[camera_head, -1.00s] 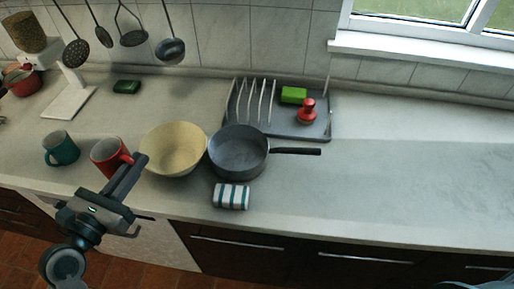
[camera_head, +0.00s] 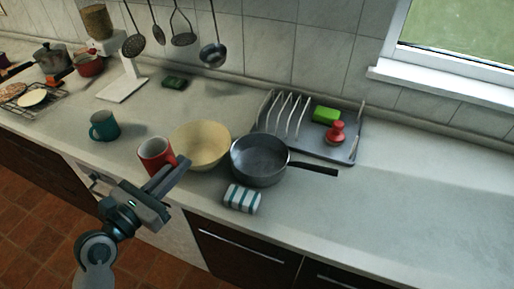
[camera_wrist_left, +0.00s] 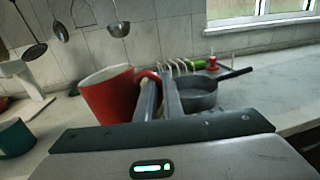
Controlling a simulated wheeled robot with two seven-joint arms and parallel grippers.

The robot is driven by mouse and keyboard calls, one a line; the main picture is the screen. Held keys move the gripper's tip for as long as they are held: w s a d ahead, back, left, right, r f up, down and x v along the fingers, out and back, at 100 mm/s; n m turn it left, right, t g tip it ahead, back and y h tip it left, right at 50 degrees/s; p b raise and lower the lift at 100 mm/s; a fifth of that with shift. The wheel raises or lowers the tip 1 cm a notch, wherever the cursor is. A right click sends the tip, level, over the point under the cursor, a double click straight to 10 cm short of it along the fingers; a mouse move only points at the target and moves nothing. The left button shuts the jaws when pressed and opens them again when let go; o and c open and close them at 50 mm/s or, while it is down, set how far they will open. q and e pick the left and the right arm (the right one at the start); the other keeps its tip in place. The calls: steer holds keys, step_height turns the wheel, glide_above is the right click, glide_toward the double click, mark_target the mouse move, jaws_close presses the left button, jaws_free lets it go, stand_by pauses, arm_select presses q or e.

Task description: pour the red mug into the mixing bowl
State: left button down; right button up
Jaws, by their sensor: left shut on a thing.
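The red mug (camera_head: 153,156) stands left of and in front of the mixing bowl (camera_head: 201,147), a cream bowl on the counter. My left gripper (camera_head: 184,167) is shut on the mug's handle, on its right side. In the left wrist view the red mug (camera_wrist_left: 108,98) is left of the fingers (camera_wrist_left: 159,92), roughly upright with its rim up. I cannot tell whether its base touches the counter or what is inside. The bowl is not clearly visible in the wrist view. My right gripper is not in view.
A dark pan (camera_head: 259,161) adjoins the bowl's right side, its handle pointing right. A teal mug (camera_head: 104,126) stands at the left. A dish rack (camera_head: 318,142) is behind the pan. The counter is clear at the right.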

arm_select(q)
steer(key=w+d+f+m+g+h+p, duration=0.1)
steer(key=w+d+p, duration=0.3)
steer(key=d, duration=0.5)
steer(key=w+d+f+m+g+h+p, duration=0.1)
steer(key=w+d+m+g+h+p, duration=0.1)
steer(key=w+d+p, duration=0.3)
steer(key=d+m+h+p, duration=0.1)
steer(key=d, duration=0.3)
steer(key=shift+w+f+m, duration=0.25)
steer(key=shift+f+m, duration=0.05)
steer(key=shift+f, duration=0.05)
steer(key=shift+p, duration=0.35)
steer(key=shift+a+r+b, duration=0.1)
steer(key=shift+r+b, duration=0.05)
steer(key=shift+b, duration=0.15)
